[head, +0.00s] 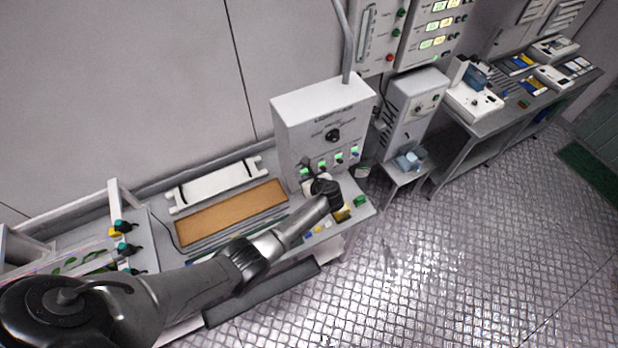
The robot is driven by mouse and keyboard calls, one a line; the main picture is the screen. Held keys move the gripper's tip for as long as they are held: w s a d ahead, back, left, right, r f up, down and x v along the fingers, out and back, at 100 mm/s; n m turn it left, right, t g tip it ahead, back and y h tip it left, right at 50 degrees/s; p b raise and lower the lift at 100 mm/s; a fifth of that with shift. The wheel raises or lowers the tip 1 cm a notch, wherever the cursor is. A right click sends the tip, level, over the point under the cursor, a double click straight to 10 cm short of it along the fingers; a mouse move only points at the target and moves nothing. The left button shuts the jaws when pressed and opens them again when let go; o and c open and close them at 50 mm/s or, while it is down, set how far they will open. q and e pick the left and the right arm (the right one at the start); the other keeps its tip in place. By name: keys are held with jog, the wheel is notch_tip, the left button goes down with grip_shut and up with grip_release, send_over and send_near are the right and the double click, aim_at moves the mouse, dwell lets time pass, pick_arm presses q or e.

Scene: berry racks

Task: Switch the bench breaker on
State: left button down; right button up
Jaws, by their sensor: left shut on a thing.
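A white control box (322,118) stands on the bench, with a dark round knob (333,135) high on its front and a row of small green-lit switches (340,157) below. My left gripper (307,181) is at the lower left of this front, shut on a small part there that looks like the breaker switch. The gripper and wrist hide most of that part, so its position, up or down, cannot be told. My right gripper is not in view.
A brown board (232,214) and a white rack (215,184) lie on the bench left of the box. Small yellow and green blocks lie near the wrist. A grey conduit (346,45) rises from the box top. Another grey unit (415,105) stands to the right; the floor in front is clear.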

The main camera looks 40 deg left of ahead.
pick_arm(q)
jog(key=c, duration=1)
grip_release()
jog(key=shift+c, duration=0.2)
jog(key=b+v, duration=0.1)
jog(key=v, duration=1.3)
jog(key=shift+w+a, duration=0.1)
